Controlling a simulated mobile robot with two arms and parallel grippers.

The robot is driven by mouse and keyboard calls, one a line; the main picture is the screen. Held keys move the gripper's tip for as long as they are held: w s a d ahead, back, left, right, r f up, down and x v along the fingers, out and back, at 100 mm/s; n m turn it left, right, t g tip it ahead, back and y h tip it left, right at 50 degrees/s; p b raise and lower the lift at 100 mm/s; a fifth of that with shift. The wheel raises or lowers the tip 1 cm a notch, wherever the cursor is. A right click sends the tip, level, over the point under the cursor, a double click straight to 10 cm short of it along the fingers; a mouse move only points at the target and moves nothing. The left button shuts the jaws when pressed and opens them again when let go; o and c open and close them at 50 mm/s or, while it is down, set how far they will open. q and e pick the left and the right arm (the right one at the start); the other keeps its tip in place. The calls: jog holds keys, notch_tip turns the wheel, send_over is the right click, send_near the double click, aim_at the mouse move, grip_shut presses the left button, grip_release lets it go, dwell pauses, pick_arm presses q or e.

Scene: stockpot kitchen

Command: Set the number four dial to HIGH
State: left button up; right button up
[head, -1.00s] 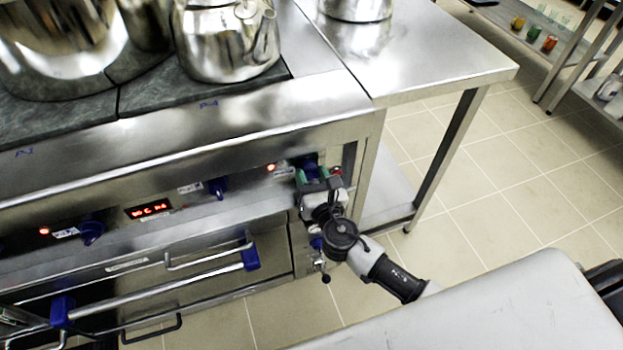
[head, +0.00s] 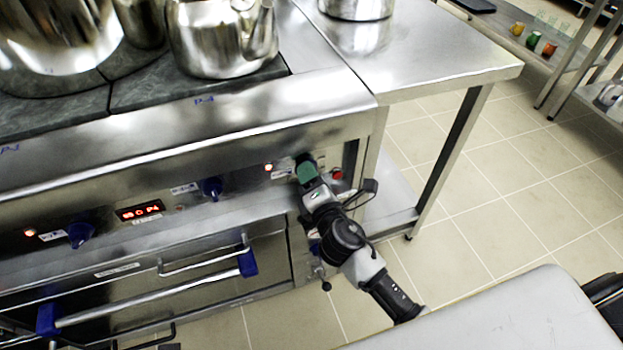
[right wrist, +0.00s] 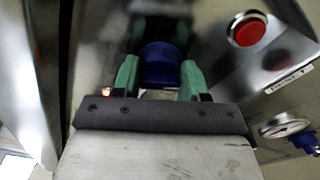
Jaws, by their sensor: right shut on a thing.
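The number four dial is the blue knob at the right end of the stove's front panel, beside a lit red lamp (head: 268,167). In the head view my right gripper (head: 305,168) covers most of it. In the right wrist view the blue dial (right wrist: 160,66) sits between the green fingers of my right gripper (right wrist: 160,78), which is shut on it. The dial's pointer and markings are hidden, so its setting cannot be read. A red display (head: 139,212) on the panel shows characters ending in P4. My left gripper is not in view.
Two more blue dials, one (head: 212,188) nearer and one (head: 80,235) farther left, sit on the panel. A red button (right wrist: 246,30) is close right of my gripper. A kettle (head: 222,40) stands on the stove above. Oven handles (head: 150,300) project below.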

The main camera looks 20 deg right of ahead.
jog(key=m, duration=0.3)
jog(key=shift+m, duration=2.7)
jog(key=shift+m+p, duration=0.3)
jog(key=shift+m, duration=0.8)
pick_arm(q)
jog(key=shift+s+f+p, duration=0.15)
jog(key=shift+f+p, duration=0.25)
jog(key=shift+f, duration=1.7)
pick_arm(e)
jog(key=shift+f+m, duration=0.1)
jog(key=shift+m, duration=1.2)
jog(key=o, duration=0.9)
jog(key=shift+c, duration=0.2)
